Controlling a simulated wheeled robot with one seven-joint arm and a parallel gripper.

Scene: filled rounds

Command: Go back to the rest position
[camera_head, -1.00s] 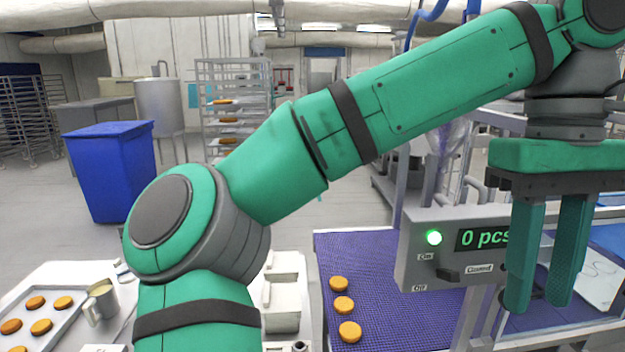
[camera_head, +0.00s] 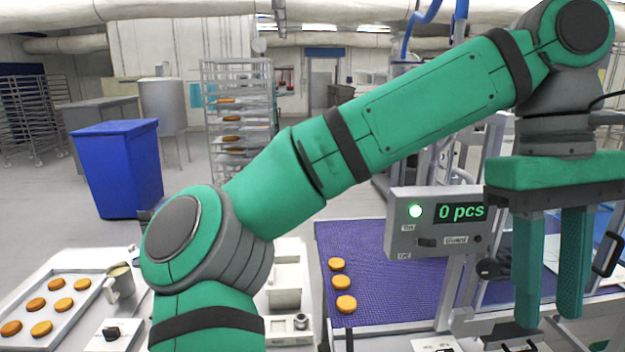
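My gripper (camera_head: 550,318) hangs at the right of the head view, fingers pointing down. Its two green fingers are apart with nothing between them. It is in front of the conveyor's right part and hides some of what lies behind. My green arm spans the picture from lower left to upper right. A control box (camera_head: 432,222) with a lit green lamp and a display reading "0 pcs" is left of the gripper. The purple conveyor belt (camera_head: 385,262) carries three orange-brown rounds (camera_head: 340,283) in a row near its left edge.
A tray (camera_head: 72,325) with several rounds lies at lower left, beside a metal jug (camera_head: 120,282). A blue bin (camera_head: 118,170) stands on the floor at left. A rack (camera_head: 238,75) with rounds is behind my arm. A frame post (camera_head: 462,290) rises near the gripper.

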